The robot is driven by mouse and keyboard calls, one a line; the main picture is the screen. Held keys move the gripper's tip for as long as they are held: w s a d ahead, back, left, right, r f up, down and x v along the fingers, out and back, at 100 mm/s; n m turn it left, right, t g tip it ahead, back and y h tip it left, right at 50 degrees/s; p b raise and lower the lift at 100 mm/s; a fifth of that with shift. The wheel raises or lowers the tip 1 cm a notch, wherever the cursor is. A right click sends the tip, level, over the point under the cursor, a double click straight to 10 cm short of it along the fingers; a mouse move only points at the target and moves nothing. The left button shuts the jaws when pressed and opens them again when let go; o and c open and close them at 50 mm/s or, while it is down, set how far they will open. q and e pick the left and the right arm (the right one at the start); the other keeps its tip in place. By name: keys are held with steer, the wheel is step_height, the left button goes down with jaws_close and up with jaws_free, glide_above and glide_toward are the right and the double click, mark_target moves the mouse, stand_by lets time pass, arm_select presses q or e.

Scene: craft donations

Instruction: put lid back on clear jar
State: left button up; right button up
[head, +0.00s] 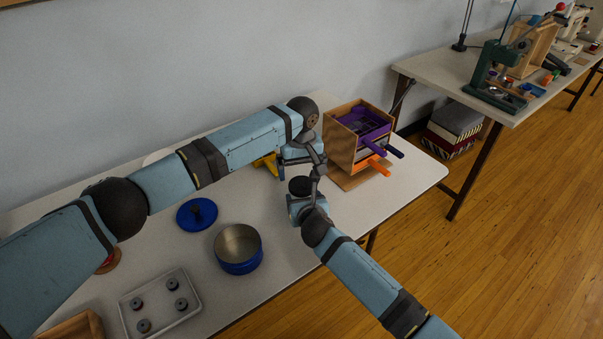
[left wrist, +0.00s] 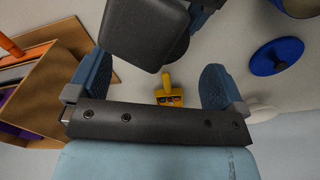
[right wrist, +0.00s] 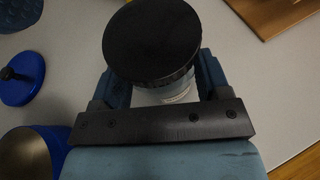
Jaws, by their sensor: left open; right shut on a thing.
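The clear jar (right wrist: 180,93) stands between the fingers of my right gripper (right wrist: 166,82), which is shut on it. The round black lid (right wrist: 150,42) is over the jar's mouth and hides most of the jar; I cannot tell whether it is fully seated. In the head view the lid (head: 300,186) shows as a dark disc just above my right gripper (head: 303,205). My left gripper (head: 304,153) is open and empty, behind and above the lid.
A blue pot (head: 239,262) and its blue lid (head: 197,214) lie left of the jar. A yellow tool (left wrist: 168,93) lies behind. A wooden rack (head: 345,146) with purple and orange pieces stands at the right. A tray (head: 160,302) is at front left.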

arm_select(q)
steer(key=shift+o, duration=0.3)
step_height(320, 180, up, 12)
stand_by(0.5)
arm_select(e)
steer(key=o, duration=1.8)
arm_select(q)
step_height(320, 180, up, 2)
steer(key=shift+r+p, duration=0.1)
steer(key=shift+p, duration=1)
arm_select(e)
steer(key=v, duration=1.3)
steer(key=shift+s+r, duration=0.25)
steer(key=shift+s, duration=0.1)
steer(key=shift+d, duration=0.1)
